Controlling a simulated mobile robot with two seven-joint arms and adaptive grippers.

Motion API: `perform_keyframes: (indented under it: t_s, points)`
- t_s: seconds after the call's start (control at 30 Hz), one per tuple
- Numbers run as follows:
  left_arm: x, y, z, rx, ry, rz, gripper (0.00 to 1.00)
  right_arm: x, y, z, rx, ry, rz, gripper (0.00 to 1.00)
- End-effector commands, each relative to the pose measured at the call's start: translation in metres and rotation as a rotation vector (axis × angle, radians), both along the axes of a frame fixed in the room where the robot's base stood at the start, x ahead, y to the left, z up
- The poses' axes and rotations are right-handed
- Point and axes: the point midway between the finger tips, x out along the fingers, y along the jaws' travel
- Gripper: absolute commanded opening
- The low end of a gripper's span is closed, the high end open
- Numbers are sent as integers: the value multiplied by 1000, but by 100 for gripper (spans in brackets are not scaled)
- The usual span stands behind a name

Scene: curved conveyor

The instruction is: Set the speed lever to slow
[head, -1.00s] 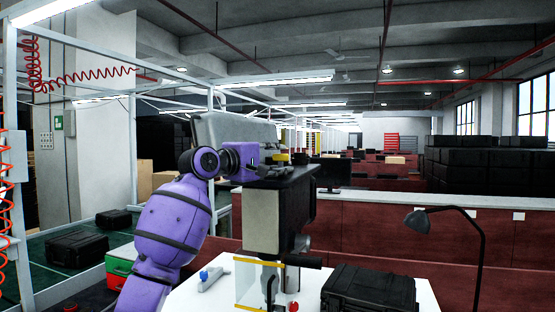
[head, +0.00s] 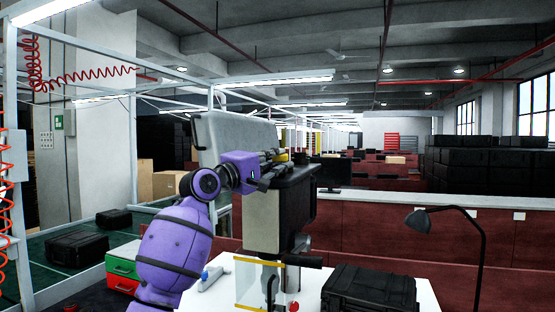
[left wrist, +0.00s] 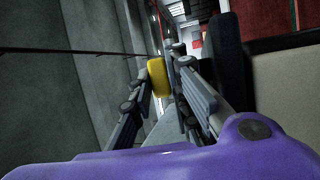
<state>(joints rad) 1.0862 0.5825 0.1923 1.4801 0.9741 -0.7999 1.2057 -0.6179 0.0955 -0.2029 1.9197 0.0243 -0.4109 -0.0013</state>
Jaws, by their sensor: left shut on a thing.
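A drill-press-like machine (head: 262,218) with a pale front and dark side stands on the white table (head: 210,297). A tilted grey panel (head: 215,135) rises behind its top. My left gripper (head: 275,158) is at the machine's top, with a small yellow part (head: 282,157) at its fingertips. In the left wrist view my left gripper (left wrist: 165,72) is shut on this yellow part (left wrist: 157,77), which looks like the end of the speed lever. The rest of the lever is hidden, so its setting cannot be told. My right gripper is not in view.
A clear guard with yellow edges (head: 246,283) is at the machine's lower front. A black case (head: 368,292) lies to its right, near a black desk lamp (head: 470,215). A blue-ended grey object (head: 211,278) lies to its left.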

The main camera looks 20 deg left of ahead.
Motion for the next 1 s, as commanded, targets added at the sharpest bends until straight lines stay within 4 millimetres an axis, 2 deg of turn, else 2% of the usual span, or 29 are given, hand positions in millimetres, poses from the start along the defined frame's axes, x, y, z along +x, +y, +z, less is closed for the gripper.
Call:
perform_keyframes:
  t_s: [0.03,0.17,0.5,0.53,0.67,1.0]
  points:
    - [1,-1,-10,-6,-39,-2,0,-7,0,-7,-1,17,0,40]
    - [-2,0,-14,-9,-135,0,0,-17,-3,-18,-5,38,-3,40]
    - [-7,1,-6,-8,-169,1,0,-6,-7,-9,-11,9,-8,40]
    - [-7,1,-6,-8,-169,1,17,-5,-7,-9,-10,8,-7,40]
    - [-7,1,-6,-8,-169,1,34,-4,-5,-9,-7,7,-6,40]
    - [-7,1,-9,-7,-165,2,35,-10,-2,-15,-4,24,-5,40]
